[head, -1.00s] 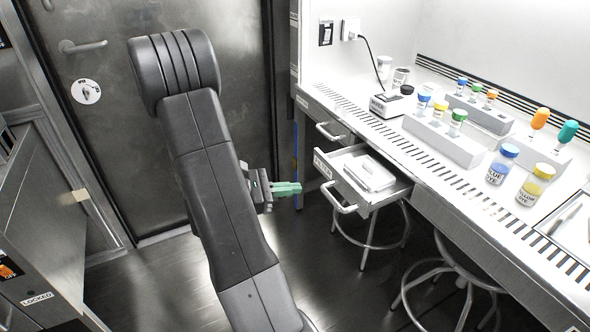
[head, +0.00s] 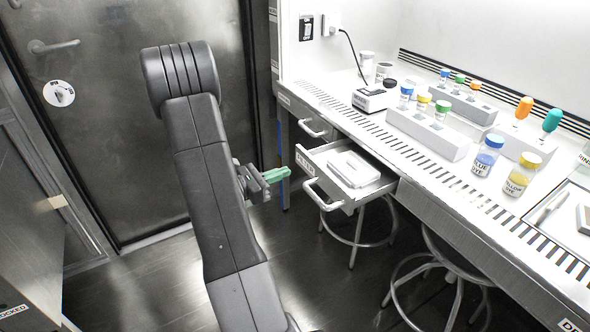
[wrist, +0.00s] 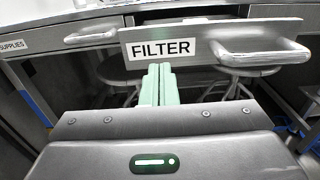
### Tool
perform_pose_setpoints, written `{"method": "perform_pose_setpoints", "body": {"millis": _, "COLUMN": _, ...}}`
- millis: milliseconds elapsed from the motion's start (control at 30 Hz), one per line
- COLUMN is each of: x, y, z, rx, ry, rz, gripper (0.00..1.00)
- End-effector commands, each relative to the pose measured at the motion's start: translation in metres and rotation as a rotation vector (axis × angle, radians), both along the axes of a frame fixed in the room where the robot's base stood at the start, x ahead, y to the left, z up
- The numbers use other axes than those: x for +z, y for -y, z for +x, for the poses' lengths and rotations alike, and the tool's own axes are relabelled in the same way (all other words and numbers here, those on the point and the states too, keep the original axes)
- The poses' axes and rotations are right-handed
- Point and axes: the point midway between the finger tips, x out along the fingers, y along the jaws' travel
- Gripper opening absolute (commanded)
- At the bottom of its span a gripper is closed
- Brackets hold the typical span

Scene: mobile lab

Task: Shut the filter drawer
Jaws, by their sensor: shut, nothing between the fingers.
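The filter drawer (head: 352,206) stands pulled out from under the white bench, with a white flat box (head: 354,170) lying inside it. In the wrist view its front panel (wrist: 290,28) carries a FILTER label (wrist: 160,49) and a bar handle (wrist: 262,53) right of the label. My gripper (head: 282,173) is shut and empty, to the left of the drawer front in the head view. In the wrist view its green fingertips (wrist: 160,70) point at the panel and overlap the lower edge of the label. I cannot tell whether they touch it.
A closed supplies drawer (wrist: 85,38) sits left of the filter drawer in the wrist view. Stools (head: 352,235) stand under the bench. The bench top (head: 390,145) holds bottles, vial racks and a small device. A metal door (head: 110,130) is behind my arm.

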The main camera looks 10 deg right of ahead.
Motion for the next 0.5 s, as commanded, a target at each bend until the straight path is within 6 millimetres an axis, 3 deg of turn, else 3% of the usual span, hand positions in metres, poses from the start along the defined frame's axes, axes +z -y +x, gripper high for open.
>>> {"method": "perform_pose_setpoints", "body": {"millis": 200, "x": 0.0, "y": 0.03, "z": 0.01, "rx": -0.003, "ry": 0.0, "rz": 0.0, "gripper": 0.0}}
{"method": "perform_pose_setpoints", "body": {"millis": 500, "x": 0.0, "y": 0.045, "z": 0.016, "rx": 0.0, "ry": 0.0, "rz": 0.001, "gripper": 0.0}}
